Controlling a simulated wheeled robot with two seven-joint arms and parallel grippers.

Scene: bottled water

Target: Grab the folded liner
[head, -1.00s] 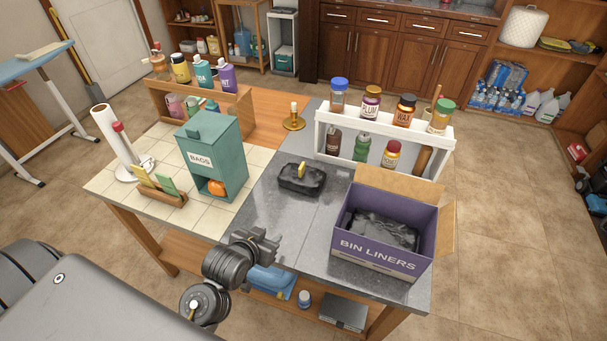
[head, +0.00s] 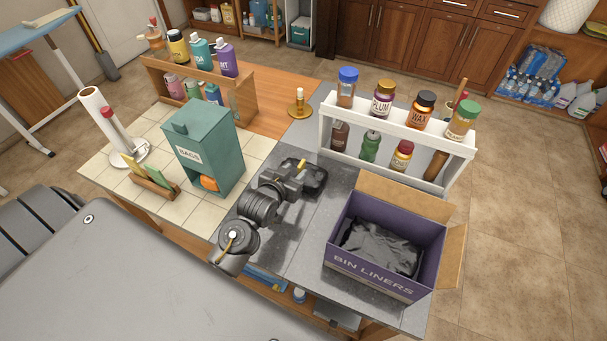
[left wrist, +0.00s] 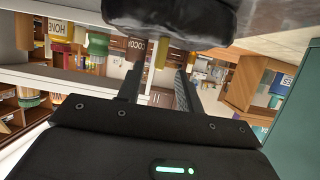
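The folded liner (head: 312,176) is a small black bundle with a yellow tab, lying on the dark grey part of the table top. My left gripper (head: 296,181) is at the near left side of it and hides part of it. In the left wrist view the black bundle (left wrist: 170,18) fills the top, and its yellow tab (left wrist: 162,53) points in between the tips of my left gripper (left wrist: 158,82). The two fingers are apart, with a gap around the tab. My right gripper is not in view.
A purple bin liners box (head: 380,262) with black liners inside stands open to the right. A white bottle rack (head: 400,165) is behind. A green bags dispenser (head: 204,150) stands left of my arm.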

